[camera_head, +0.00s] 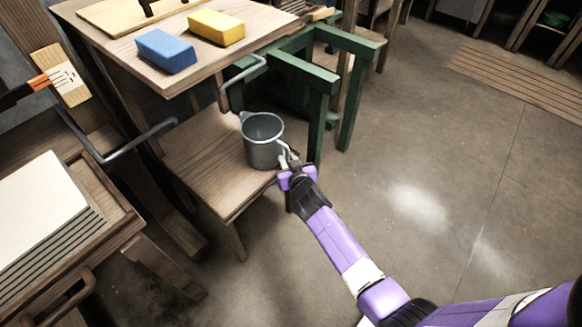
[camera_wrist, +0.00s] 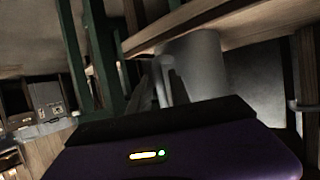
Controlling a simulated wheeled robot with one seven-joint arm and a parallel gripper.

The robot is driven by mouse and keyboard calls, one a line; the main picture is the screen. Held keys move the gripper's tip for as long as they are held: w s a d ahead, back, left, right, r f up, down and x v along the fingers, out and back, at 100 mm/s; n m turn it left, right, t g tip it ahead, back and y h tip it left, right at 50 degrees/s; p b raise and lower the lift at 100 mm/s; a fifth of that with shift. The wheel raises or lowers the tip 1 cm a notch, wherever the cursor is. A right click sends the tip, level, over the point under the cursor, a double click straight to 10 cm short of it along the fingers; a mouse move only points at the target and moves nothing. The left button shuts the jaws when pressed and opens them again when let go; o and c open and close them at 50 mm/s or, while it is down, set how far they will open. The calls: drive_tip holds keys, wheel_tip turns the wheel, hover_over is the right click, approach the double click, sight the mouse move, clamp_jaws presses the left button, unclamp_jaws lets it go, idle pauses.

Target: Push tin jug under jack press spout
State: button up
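The tin jug (camera_head: 264,145), a grey metal cup with an open top, stands upright near the right edge of a low wooden shelf (camera_head: 205,165). Its light handle faces my gripper. My gripper (camera_head: 287,168) is at the jug's right front side, close against the handle. In the wrist view, the jug (camera_wrist: 196,65) is just beyond the dark edge of my gripper. Whether the fingers are open or shut on the handle is unclear. A bent grey pipe (camera_head: 246,73) hangs by the upper table, above and behind the jug; I cannot tell if it is the press spout.
A green frame (camera_head: 318,115) stands right behind the jug. The upper table holds a blue block (camera_head: 166,52) and a yellow block (camera_head: 216,27). Another bent grey rod (camera_head: 120,145) sticks out at left, near a stack of white sheets (camera_head: 38,205). The floor at right is clear.

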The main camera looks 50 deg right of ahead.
drive_tip(key=shift+w+d+f, duration=0.25)
drive_tip(key=shift+w+d, duration=0.05)
drive_tip(key=shift+w, duration=0.15)
clamp_jaws()
idle(1.2)
